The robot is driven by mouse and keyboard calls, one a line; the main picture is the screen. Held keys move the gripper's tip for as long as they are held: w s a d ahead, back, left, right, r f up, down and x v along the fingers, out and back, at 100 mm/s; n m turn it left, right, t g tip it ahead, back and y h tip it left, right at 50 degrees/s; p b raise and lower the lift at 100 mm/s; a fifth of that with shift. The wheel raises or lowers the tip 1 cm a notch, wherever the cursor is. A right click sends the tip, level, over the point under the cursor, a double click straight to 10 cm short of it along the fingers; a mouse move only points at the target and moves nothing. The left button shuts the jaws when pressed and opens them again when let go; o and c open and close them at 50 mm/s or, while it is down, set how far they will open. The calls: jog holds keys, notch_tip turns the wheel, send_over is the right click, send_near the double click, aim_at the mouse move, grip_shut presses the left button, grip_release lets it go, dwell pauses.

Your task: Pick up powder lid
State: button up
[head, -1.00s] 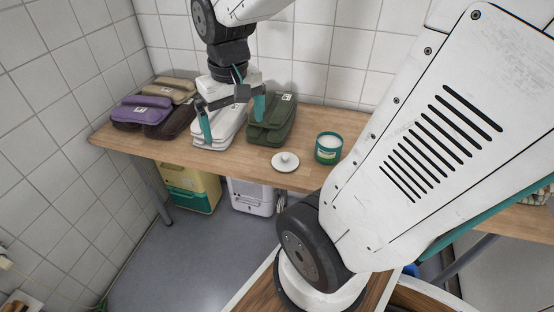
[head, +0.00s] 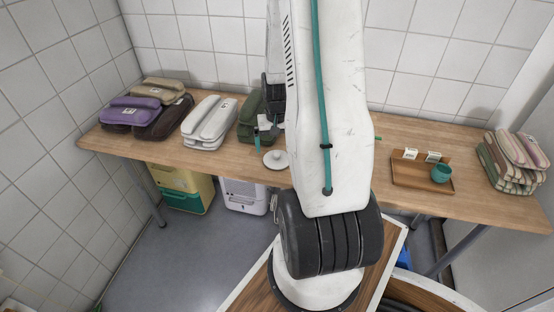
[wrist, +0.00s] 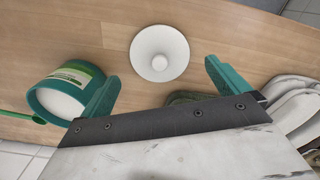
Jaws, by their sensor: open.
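The powder lid (head: 276,159) is a round white disc with a knob, lying on the wooden table near its front edge. In the wrist view the lid (wrist: 159,53) lies ahead of my gripper (wrist: 161,82), roughly centred between the fingertips and apart from them. The two teal fingers are spread wide with nothing between them. In the head view my arm hides most of the gripper; a teal finger (head: 257,138) shows just behind the lid. A green tub with white contents (wrist: 60,97) stands left of the fingers in the wrist view; my arm hides most of it in the head view.
Green (head: 247,129), white (head: 208,122) and purple (head: 138,112) folded bundles lie along the table's left part. A wooden tray (head: 405,179) with a teal cup (head: 441,173) and a striped stack (head: 512,163) are at right. The table between arm and tray is mostly clear.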

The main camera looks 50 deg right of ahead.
aim_at(277, 153)
notch_tip(277, 153, down, 5)
jog(key=shift+d+f, duration=0.1)
jog(key=shift+d, duration=0.05)
jog(key=c, duration=0.8)
jog(key=shift+r, duration=0.25)
